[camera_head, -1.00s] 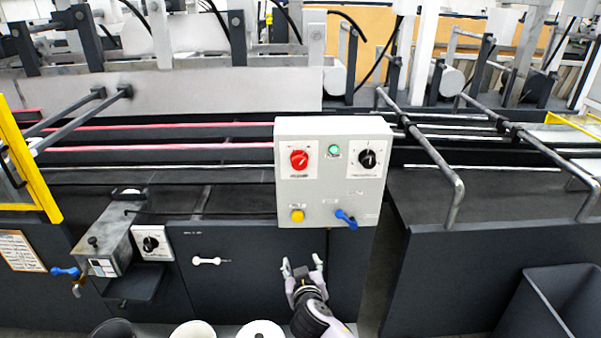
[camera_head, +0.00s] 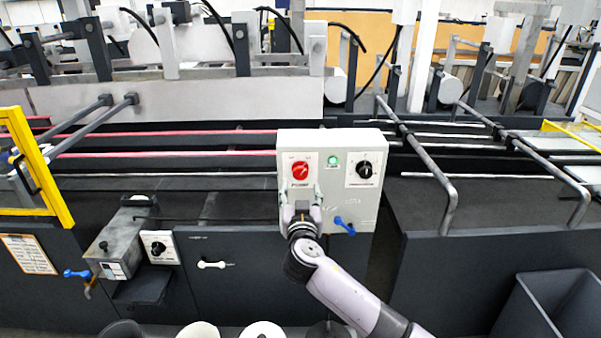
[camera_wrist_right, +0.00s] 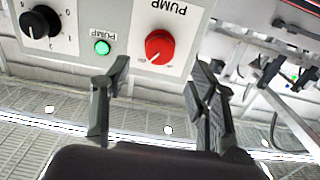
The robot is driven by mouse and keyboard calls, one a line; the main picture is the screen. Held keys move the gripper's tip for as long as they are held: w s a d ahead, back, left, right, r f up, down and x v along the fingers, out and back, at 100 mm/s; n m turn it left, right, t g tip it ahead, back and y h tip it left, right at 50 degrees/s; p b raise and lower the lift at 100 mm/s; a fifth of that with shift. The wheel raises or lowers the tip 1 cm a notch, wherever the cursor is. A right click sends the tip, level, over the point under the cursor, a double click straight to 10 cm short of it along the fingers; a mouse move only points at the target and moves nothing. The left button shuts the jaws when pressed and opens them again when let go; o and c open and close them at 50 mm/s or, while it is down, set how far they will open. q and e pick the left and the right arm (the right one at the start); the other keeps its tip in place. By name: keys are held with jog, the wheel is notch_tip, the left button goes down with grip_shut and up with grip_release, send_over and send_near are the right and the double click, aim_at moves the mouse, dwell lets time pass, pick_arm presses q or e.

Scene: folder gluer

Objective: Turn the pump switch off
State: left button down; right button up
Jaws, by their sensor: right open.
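The pump switch is a red rotary knob (camera_head: 300,169) on a white plate, on the front of a light grey control box (camera_head: 330,140). In the right wrist view the red knob (camera_wrist_right: 159,47) shows upside down with its "PUMP" label. My right gripper (camera_head: 302,192) is open in front of the box, just below the knob. In the wrist view my right gripper (camera_wrist_right: 158,80) has its two fingers apart, with the knob beyond the gap between the tips. The fingers do not appear to touch it. My left gripper is not in view.
A green light (camera_head: 333,162) and a black rotary knob (camera_head: 365,169) sit right of the red knob. A blue valve handle (camera_head: 345,225) is low on the box. Railings (camera_head: 425,150) stand to the right, and a dark bin (camera_head: 560,305) stands at the lower right.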

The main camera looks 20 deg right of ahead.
aim_at(300, 176)
jog(key=p+x, duration=0.1)
jog(key=x, duration=0.6)
jog(key=shift+w+f+p, duration=0.15)
jog(key=shift+w+p, duration=0.1)
jog(key=shift+p, duration=0.05)
jog(key=c, duration=1.2)
jog(key=shift+o, duration=0.2)
